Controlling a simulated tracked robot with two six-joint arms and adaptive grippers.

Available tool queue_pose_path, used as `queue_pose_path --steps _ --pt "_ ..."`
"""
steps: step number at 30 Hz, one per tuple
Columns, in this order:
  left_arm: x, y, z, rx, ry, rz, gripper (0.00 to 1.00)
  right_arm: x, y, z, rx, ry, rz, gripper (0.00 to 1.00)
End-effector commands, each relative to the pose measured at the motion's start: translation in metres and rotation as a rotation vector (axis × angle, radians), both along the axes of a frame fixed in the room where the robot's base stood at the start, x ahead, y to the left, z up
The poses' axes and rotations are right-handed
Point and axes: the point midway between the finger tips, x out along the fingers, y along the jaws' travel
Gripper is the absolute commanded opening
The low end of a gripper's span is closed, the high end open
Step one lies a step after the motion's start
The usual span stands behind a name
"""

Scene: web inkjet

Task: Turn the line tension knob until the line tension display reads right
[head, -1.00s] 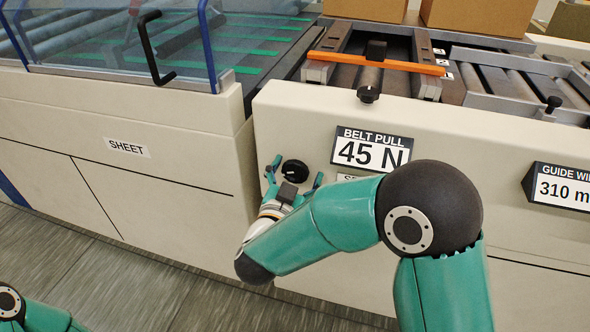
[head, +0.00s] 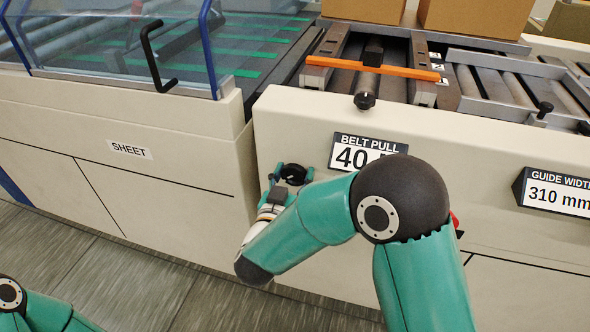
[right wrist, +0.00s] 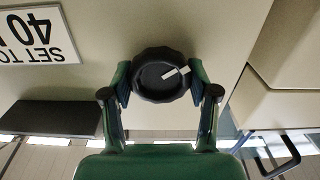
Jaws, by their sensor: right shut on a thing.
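The black round knob (head: 293,171) sits on the cream front panel, left of and below a display labelled BELT PULL (head: 366,152). No label reading line tension shows. The display reads 40, with its unit hidden behind my right arm. My right gripper (head: 291,179) is shut on the knob, one finger at each side. In the right wrist view, the knob (right wrist: 158,72) lies between the fingers, its white mark pointing right and slightly up. A sign (right wrist: 38,35) there, seen upside down, reads SET TO 40, partly cut off. My left gripper is out of view.
A GUIDE WIDTH display (head: 558,191) reading 310 mm is on the right. Small black knobs (head: 365,100) and an orange bar (head: 372,66) are above the panel. A clear cover with a black handle (head: 152,56) is at left. Cardboard boxes (head: 478,17) stand behind.

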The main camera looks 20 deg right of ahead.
Motion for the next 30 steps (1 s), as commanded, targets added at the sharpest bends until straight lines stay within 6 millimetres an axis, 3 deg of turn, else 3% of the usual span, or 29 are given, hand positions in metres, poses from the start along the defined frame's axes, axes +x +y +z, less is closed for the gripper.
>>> queue_pose_path --steps 4,5,9,23,30 --pt "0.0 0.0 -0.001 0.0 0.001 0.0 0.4 0.0 -0.001 -0.001 0.002 -0.001 -0.002 0.25" --pt "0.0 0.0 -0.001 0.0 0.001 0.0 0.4 0.0 -0.001 -0.001 0.002 -0.001 -0.002 0.61" --pt "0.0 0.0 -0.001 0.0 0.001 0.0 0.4 0.0 -0.001 -0.001 0.002 -0.002 -0.002 0.84" --pt "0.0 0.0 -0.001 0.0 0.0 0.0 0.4 -0.005 0.004 0.0 0.004 -0.004 0.002 0.85" --pt "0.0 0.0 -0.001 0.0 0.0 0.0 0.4 -0.036 0.027 -0.001 0.001 -0.002 0.006 0.85"
